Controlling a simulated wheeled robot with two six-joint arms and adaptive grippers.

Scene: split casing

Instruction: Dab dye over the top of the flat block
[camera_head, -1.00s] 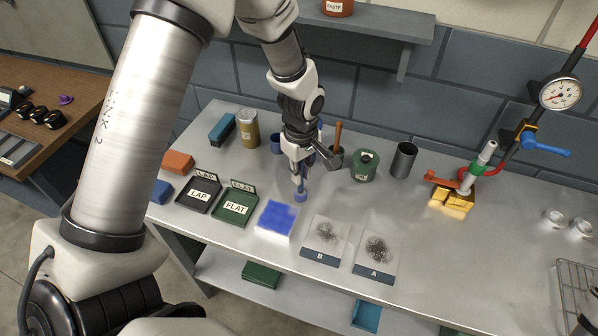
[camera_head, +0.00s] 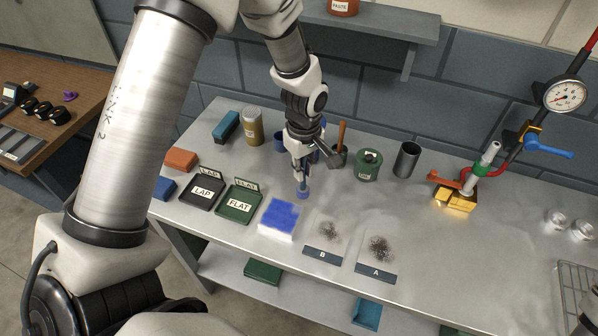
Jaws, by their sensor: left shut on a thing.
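The flat block (camera_head: 281,229) lies on the grey bench. It is pale, and most of its top is covered in blue dye, with whitish patches along the edges. My left gripper (camera_head: 300,172) is shut on a small dabber (camera_head: 302,192) with a blue round end pointing down. The dabber is just behind and to the right of the block, not over its middle. I cannot tell whether its end touches the bench. The gripper hides part of the dabber's stem.
Black LAP tray (camera_head: 202,205) and green FLAT tray (camera_head: 238,220) stand left of the block. Dark-speckled patches labelled B (camera_head: 323,256) and A (camera_head: 376,272) lie to its right.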

